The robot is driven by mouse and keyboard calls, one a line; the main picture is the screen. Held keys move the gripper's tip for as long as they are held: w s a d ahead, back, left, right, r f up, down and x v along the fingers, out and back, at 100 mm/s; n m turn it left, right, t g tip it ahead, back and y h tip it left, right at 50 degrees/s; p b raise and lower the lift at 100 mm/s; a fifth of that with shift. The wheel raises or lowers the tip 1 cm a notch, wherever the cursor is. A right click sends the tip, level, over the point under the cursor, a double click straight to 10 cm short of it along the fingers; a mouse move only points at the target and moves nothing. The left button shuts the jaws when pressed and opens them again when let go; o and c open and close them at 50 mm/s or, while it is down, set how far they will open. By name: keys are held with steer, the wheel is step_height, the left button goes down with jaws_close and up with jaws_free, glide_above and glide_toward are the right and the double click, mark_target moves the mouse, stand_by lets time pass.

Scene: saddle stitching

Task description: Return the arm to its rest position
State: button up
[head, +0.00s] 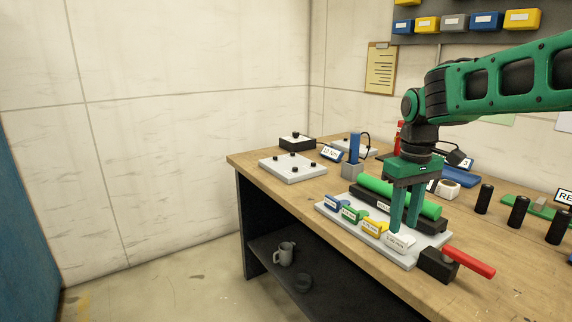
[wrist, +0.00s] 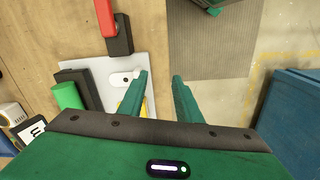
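My gripper (head: 406,226) hangs at the end of my green arm, pointing down over the front right part of a light grey fixture plate (head: 408,262). Its two green fingers are apart. In the wrist view the gap between the fingertips (wrist: 160,76) is empty. A white labelled block (head: 399,242) sits low beside the fingertips; in the wrist view it lies left of the left finger. Whether a finger touches it I cannot tell. Blue (head: 332,203), green (head: 352,213) and yellow (head: 374,227) labelled blocks stand in a row along the plate's front.
A green cylinder (head: 372,185) lies behind the blocks. A red-handled clamp (head: 468,262) stands at the plate's right end. Black cylinders (head: 519,211) stand farther right. A white knobbed panel (head: 293,168) lies at the bench's left. Bins (head: 427,24) hang on the wall.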

steer(key=s+d+f+m, duration=0.3)
steer(key=s+d, duration=0.1)
steer(key=s, duration=0.5)
steer(key=s+d+f+m, duration=0.3)
steer(key=s+d+m, duration=0.1)
steer(key=s, duration=0.6)
steer(key=s+d+f+m, duration=0.2)
steer(key=s+d, duration=0.4)
steer(key=s, duration=0.3)
steer(key=shift+s+f+m, duration=0.25)
steer(key=shift+f+m, duration=0.15)
steer(key=shift+m, duration=0.3)
steer(key=shift+w+f, duration=0.25)
steer(key=shift+w, duration=0.4)
